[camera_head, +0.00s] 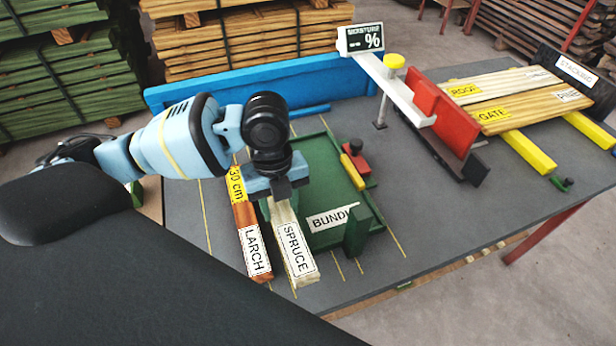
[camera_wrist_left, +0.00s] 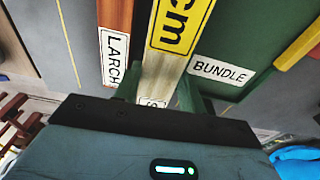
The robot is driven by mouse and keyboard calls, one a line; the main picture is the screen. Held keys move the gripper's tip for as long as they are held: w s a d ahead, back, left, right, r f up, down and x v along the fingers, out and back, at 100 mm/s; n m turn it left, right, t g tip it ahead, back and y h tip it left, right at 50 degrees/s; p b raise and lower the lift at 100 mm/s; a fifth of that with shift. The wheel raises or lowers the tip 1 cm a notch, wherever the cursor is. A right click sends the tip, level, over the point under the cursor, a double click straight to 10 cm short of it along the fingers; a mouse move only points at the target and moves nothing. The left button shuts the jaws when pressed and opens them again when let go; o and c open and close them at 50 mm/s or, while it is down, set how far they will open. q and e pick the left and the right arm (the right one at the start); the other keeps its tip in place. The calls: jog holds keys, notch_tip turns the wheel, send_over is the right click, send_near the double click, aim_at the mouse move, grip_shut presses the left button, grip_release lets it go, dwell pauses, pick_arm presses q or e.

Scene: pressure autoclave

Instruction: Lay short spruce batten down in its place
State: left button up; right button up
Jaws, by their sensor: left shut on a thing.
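The spruce batten, pale with a white SPRUCE label (camera_head: 296,250), lies lengthwise between the larch batten and the green BUNDLE tray (camera_head: 331,217). My left gripper (camera_head: 279,200) is shut on it from above, near its far part. In the left wrist view, the spruce batten (camera_wrist_left: 160,75) runs between my green fingers, with a yellow cm label on it. Whether its underside touches the table is hidden. The reddish larch batten (camera_head: 250,230) lies just to its left, roughly parallel, with a yellow 30 cm label at its far end. My right gripper is not in view.
A green post (camera_head: 357,231) stands at the tray's near right corner. A yellow bar (camera_head: 353,172) lies along the tray's right edge. A moisture meter (camera_head: 361,39), red blocks and a stack of labelled boards (camera_head: 520,95) are farther right.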

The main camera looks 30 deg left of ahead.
pick_arm(q)
send_over(304, 189)
jog(key=shift+w+a+f+b, duration=0.2)
jog(key=shift+f+b, duration=0.25)
jog(key=shift+f, duration=0.2)
jog(key=shift+s+f, duration=0.1)
jog(key=shift+f, duration=1.55)
jog(key=shift+f, duration=0.1)
jog(key=o, duration=1.2)
jog(key=shift+o, duration=0.2)
notch_tip(304, 189, up, 12)
jog(key=a, duration=0.1)
jog(key=shift+w+p, duration=0.35)
jog(key=shift+w, duration=0.1)
